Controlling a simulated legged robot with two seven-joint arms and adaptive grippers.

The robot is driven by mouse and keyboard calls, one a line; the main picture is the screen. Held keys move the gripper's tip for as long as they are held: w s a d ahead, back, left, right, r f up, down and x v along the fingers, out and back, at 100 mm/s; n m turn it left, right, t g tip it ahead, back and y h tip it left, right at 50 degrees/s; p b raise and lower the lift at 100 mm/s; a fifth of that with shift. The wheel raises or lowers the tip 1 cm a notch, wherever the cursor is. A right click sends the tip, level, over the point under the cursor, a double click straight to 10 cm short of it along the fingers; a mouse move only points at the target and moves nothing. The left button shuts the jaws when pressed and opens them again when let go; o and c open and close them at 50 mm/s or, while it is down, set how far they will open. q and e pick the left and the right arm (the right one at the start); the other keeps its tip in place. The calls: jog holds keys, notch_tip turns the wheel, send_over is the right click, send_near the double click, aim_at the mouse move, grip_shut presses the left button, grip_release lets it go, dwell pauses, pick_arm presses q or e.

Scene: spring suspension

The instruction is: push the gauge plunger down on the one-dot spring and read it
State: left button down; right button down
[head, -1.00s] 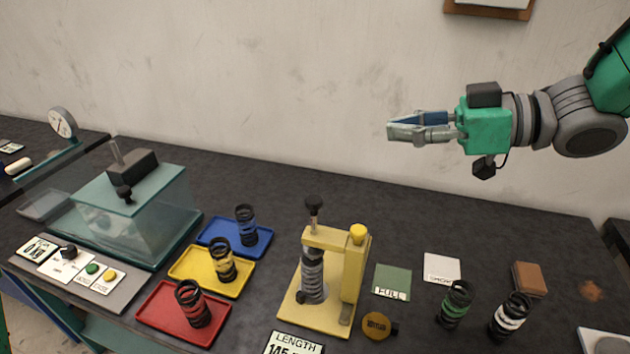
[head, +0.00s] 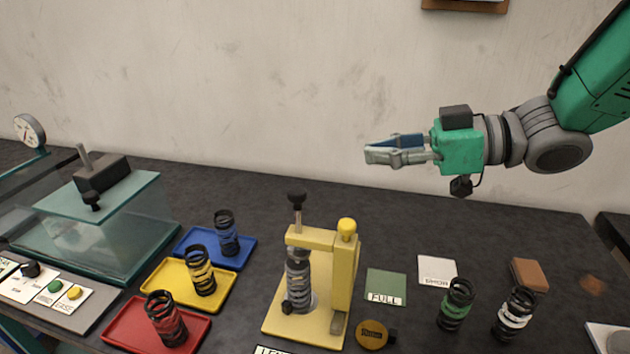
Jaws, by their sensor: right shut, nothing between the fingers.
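The yellow gauge stand (head: 341,275) is on the dark bench in the middle, in the head view. Its plunger has a black knob (head: 297,197) standing up above the top arm. A dark grey coil spring (head: 298,277) stands upright in the gauge under the plunger. I cannot make out any dot on it. My right gripper (head: 368,155) is shut and empty, up in the air in front of the wall, above and to the right of the knob and apart from it. My left gripper is not in view. The length display (head: 272,350) is cut off at the bottom edge, its number hidden.
Red (head: 118,325), yellow (head: 222,296) and blue (head: 238,261) trays on the left each hold a spring. Green-banded (head: 456,303) and white-banded (head: 514,313) springs stand at right, near the FULL card (head: 386,287) and a brass disc (head: 371,334). A glass press (head: 110,225) stands at far left.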

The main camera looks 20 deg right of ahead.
jog(key=x, duration=1)
jog(key=shift+a, duration=0.25)
notch_tip(320, 180, down, 3)
jog(key=shift+w+r+b, duration=0.1)
jog(key=shift+r+b, duration=0.1)
jog(key=shift+b, duration=0.15)
jog(key=shift+d+f, duration=0.2)
jog(key=shift+f, duration=0.5)
